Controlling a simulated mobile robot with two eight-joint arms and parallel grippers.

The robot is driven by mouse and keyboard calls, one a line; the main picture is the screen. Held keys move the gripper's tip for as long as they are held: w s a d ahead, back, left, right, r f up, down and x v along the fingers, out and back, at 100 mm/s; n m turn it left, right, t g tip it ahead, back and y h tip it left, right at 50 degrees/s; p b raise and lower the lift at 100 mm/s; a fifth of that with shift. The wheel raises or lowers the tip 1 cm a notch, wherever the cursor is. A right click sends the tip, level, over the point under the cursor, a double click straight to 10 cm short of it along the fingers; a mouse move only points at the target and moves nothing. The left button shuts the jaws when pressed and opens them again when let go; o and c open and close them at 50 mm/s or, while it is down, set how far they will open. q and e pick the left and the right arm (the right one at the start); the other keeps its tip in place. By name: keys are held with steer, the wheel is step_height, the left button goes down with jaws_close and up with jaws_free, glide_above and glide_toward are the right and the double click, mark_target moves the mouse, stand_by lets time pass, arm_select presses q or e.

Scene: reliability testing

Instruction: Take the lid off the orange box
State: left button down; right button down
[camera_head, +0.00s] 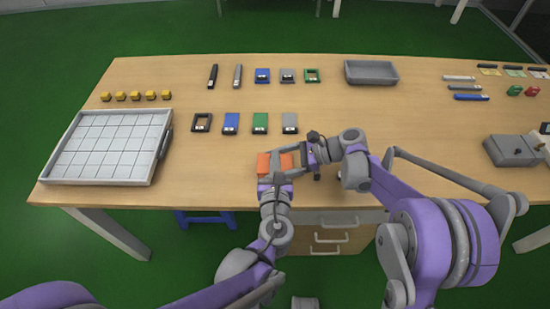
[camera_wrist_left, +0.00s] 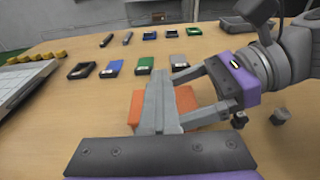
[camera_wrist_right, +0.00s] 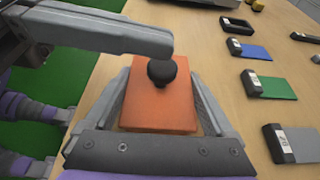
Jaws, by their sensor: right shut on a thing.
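The orange box (camera_head: 263,165) stands at the table's near edge; it also shows in the left wrist view (camera_wrist_left: 186,99) and the right wrist view (camera_wrist_right: 157,108). A round black knob (camera_wrist_right: 161,72) sits on its top; where lid meets box is not clear. My right gripper (camera_head: 282,163) is shut on the orange box, one finger along each side. My left gripper (camera_wrist_left: 156,85) looks shut, its fingers together over the top of the box. In the right wrist view its fingertips (camera_wrist_right: 165,45) are right by the knob. The left fingers hide the knob in the left wrist view.
A white gridded tray (camera_head: 165,120) lies at the left, with several yellow blocks (camera_head: 136,97) behind it. Coloured parts (camera_head: 231,123) lie in rows beyond the box. A grey bin (camera_head: 371,72) stands at the back.

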arm_select(q)
steer(key=shift+r, duration=0.15)
steer(key=shift+r, duration=1.85)
arm_select(e)
jaws_free()
arm_select(q)
steer(key=shift+d, duration=0.1)
arm_select(e)
steer(key=shift+d+r, duration=0.1)
